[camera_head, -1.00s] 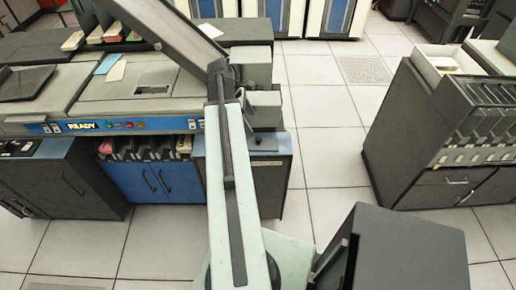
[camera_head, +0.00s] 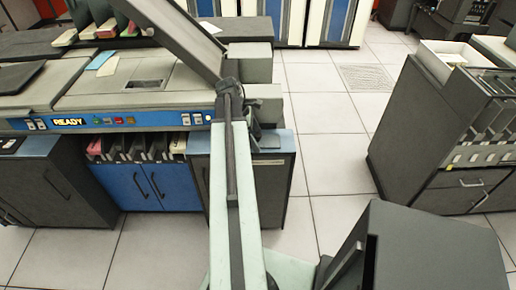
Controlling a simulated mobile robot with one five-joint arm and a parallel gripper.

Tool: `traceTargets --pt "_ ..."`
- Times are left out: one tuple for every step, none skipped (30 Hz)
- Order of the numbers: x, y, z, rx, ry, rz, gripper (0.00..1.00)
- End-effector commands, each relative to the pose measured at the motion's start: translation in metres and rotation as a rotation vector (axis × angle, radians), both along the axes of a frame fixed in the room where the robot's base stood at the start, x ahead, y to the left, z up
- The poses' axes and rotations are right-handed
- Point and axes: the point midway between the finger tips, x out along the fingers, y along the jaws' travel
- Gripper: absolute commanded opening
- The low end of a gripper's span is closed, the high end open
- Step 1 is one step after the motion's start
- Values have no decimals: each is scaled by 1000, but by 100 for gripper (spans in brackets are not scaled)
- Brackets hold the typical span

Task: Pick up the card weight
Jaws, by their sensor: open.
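My pale green arm reaches up the middle of the view from the bottom edge. My gripper (camera_head: 254,130) is small and dark at its far end, just right of the arm, over the blue-grey top of the low cabinet (camera_head: 270,142). It is open, with nothing visible between its jaws. I cannot pick out the card weight for certain; it may be hidden by the arm or too small to tell. The card machine (camera_head: 120,92) with a lit READY panel stands left of the arm, and its sloping grey chute (camera_head: 175,38) rises behind.
A grey cabinet with card trays (camera_head: 440,130) stands at right. A dark grey box-like unit (camera_head: 430,250) fills the lower right. Several card decks (camera_head: 135,148) sit in a rack under the panel. Tiled floor (camera_head: 330,150) is clear between the machine and the right cabinet.

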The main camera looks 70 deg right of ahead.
Motion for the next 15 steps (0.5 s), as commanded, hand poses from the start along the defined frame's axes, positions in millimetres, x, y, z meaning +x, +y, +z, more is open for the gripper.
traceTargets --pt "0 0 1 0 -1 0 93" --pt "0 0 1 0 -1 0 93" --pt "0 0 2 0 -1 0 93" --pt "0 0 2 0 -1 0 93" --pt "0 0 2 0 -1 0 87" --pt "0 0 2 0 -1 0 76" --pt "0 0 2 0 -1 0 68" --pt "0 0 2 0 -1 0 59" --pt "0 0 2 0 -1 0 48" --pt "0 0 2 1 -1 1 40" --pt "0 0 2 1 -1 1 32" --pt "0 0 2 1 -1 1 20" --pt "0 0 2 1 -1 1 12" --pt "0 0 2 1 -1 1 4" --pt "0 0 2 0 0 1 3"
